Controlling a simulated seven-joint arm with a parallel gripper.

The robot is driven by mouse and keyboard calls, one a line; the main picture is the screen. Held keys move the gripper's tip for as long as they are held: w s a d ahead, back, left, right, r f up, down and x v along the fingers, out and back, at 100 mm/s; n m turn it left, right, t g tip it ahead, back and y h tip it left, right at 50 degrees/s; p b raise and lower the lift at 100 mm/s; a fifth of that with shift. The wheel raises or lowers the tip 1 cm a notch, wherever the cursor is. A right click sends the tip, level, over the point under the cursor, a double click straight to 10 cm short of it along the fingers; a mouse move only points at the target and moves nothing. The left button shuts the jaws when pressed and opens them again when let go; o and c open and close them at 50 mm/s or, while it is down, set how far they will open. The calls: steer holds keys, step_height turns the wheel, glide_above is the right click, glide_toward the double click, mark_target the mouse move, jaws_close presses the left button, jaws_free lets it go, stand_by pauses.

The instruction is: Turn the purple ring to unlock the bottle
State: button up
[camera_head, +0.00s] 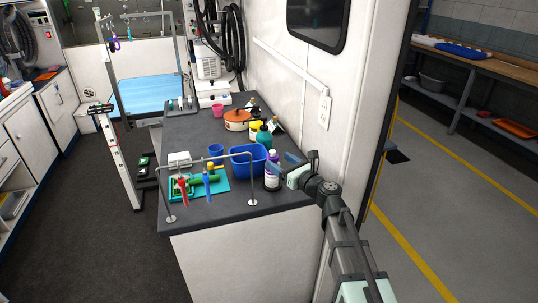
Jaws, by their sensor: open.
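I cannot tell whether a finger touches the bottle. The gripper's body hides part of the counter's right edge.
The blue tub (247,158) stands left of the bottle. A teal bottle (264,136), yellow cup (256,127) and orange pot (236,120) stand behind. The wall is close on the right.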

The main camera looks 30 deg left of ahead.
mark_target(269, 154)
steer(key=x, duration=0.6)
steer(key=shift+w+a, duration=0.15)
steer(key=shift+a, duration=0.2)
steer(key=shift+c, duration=0.4)
steer(key=c, duration=0.9)
